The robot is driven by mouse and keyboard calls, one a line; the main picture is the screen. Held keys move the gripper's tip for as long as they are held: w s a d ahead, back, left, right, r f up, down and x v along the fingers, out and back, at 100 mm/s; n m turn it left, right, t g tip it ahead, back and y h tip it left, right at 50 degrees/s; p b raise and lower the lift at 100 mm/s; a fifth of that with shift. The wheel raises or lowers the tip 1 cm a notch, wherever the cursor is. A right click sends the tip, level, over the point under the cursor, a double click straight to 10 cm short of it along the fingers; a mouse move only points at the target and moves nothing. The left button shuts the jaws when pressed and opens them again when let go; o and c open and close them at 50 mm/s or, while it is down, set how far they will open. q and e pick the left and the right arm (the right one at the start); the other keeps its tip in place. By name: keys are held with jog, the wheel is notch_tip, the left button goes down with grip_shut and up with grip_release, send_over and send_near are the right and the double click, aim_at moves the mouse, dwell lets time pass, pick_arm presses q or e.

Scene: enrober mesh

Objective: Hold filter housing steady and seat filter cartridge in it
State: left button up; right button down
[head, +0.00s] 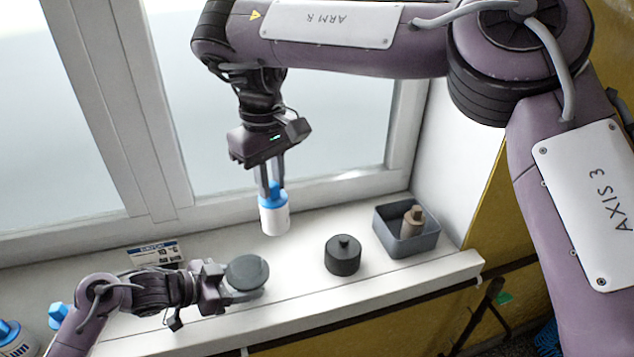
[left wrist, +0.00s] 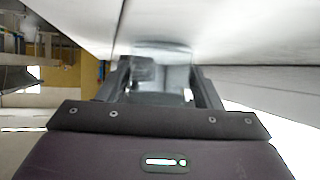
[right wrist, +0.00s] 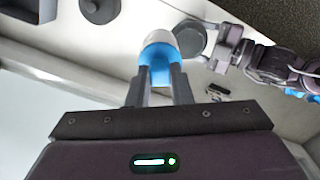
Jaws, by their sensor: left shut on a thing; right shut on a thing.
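The filter housing (head: 247,271) is a round grey piece standing on the white sill. My left gripper (head: 238,295) is shut on it from the side; the left wrist view shows the blurred, see-through housing (left wrist: 163,52) between the fingers. My right gripper (head: 271,182) points down and is shut on the blue top of the white filter cartridge (head: 274,218). The cartridge hangs upright above the sill, apart from the housing, up and to its right in the head view. The right wrist view shows the cartridge (right wrist: 158,50) beside the housing (right wrist: 190,38); the housing's inside is not clear.
A dark knobbed cylinder (head: 343,256) stands right of the housing. A grey bin (head: 428,242) with a brown bottle-like piece (head: 412,222) is farther right. A printed card (head: 155,253) stands left. Blue-and-white pieces (head: 10,336) are at lower left. The window is behind.

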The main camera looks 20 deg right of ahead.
jog(key=a+n, duration=0.3)
jog(key=a, duration=0.4)
notch_tip(320, 180, down, 11)
jog(key=shift+d+r, duration=0.2)
jog(key=shift+s, duration=0.1)
jog(key=c, duration=1.2)
grip_release()
jog(key=shift+c, duration=0.2)
notch_tip(320, 180, up, 7)
